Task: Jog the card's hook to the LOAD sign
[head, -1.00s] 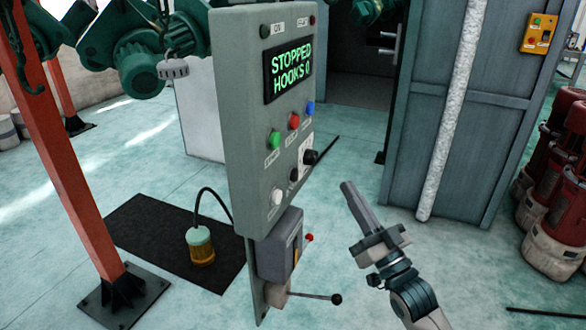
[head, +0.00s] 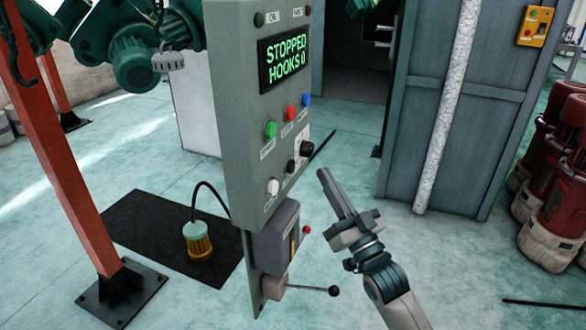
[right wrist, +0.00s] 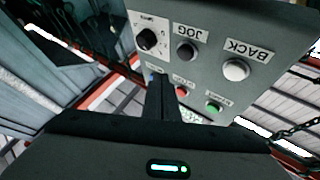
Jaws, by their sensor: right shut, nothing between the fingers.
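The grey control panel (head: 238,140) stands upright in the middle of the head view. Its green display (head: 286,57) reads "STOPPED HOOKS 0". In the right wrist view, a black button (right wrist: 186,51) labelled JOG sits between a black knob (right wrist: 150,40) and a white button (right wrist: 236,69) labelled BACK. My right gripper (head: 322,174) is shut and empty, to the right of the panel's lower buttons. Its fingertips (right wrist: 163,80) show below the JOG button in the wrist view; contact with the panel cannot be made out. My left gripper, the card and the LOAD sign are not in view.
Below the panel are a grey box (head: 274,236) and a lever with a black ball (head: 334,291). An orange post (head: 62,150) and a yellow-green pendant (head: 198,240) on a black mat stand left. A grey cabinet (head: 465,130) and red drums (head: 550,200) stand right.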

